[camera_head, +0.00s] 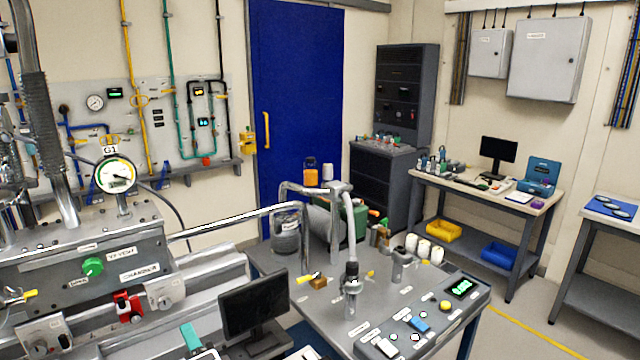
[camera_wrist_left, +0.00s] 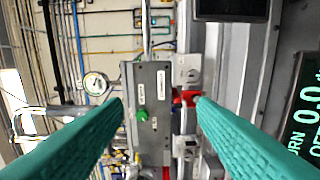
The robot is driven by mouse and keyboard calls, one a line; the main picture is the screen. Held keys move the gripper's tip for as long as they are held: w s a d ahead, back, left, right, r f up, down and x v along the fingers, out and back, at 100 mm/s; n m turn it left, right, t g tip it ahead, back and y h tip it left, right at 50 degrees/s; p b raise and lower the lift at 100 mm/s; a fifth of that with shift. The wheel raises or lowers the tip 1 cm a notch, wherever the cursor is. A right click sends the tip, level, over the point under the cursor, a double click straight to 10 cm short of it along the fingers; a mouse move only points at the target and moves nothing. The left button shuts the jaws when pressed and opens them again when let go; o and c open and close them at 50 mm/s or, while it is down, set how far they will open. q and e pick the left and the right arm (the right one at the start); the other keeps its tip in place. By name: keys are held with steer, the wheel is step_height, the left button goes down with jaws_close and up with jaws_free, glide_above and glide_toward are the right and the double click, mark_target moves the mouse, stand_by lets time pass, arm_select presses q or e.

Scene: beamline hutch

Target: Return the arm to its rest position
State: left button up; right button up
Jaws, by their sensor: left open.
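My left gripper (camera_head: 191,338) shows only as a small teal finger at the bottom edge of the head view, left of a small black monitor. In the left wrist view its two teal fingers (camera_wrist_left: 158,103) stand wide apart with nothing between them in their grasp. Beyond the fingers is a grey panel (camera_wrist_left: 153,90) with a green knob (camera_wrist_left: 141,115), seen turned on its side. The same green knob (camera_head: 92,266) is at the left in the head view. Most of my left arm is hidden, and my right gripper is not in view.
A red valve handle (camera_head: 127,306) and a round gauge (camera_head: 117,176) sit at the left. The black monitor (camera_head: 254,303) stands close to the left gripper. A grey bench (camera_head: 320,310) carries a pipe and a button box (camera_head: 422,325). Open floor lies at the right.

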arm_select(q)
steer(key=s+a+f+n+g+h, duration=0.2)
steer(key=s+f+n+g+h, duration=0.35)
steer(key=s+f, duration=0.75)
steer(key=s+d+f+n+g+h, duration=0.2)
steer(key=s+d+g+h, duration=0.1)
steer(key=s, duration=0.5)
steer(key=s+d+f+n+g+h, duration=0.1)
steer(key=s+d+f+g+h, duration=0.15)
steer(key=s, duration=0.55)
step_height(320, 180, down, 30)
steer(key=s+g+b, duration=0.1)
steer(key=s+b, duration=0.1)
steer(key=b, duration=0.4)
steer(key=s+a+f+b, duration=0.1)
steer(key=s+f+b, duration=0.1)
steer(key=s+f, duration=0.6)
steer(key=s+a+f+g+b, duration=0.1)
steer(key=s+a+f+b, duration=0.1)
steer(key=s+f, duration=0.6)
step_height(320, 180, down, 5)
steer(key=shift+a+r, duration=0.1)
steer(key=shift+a, duration=0.15)
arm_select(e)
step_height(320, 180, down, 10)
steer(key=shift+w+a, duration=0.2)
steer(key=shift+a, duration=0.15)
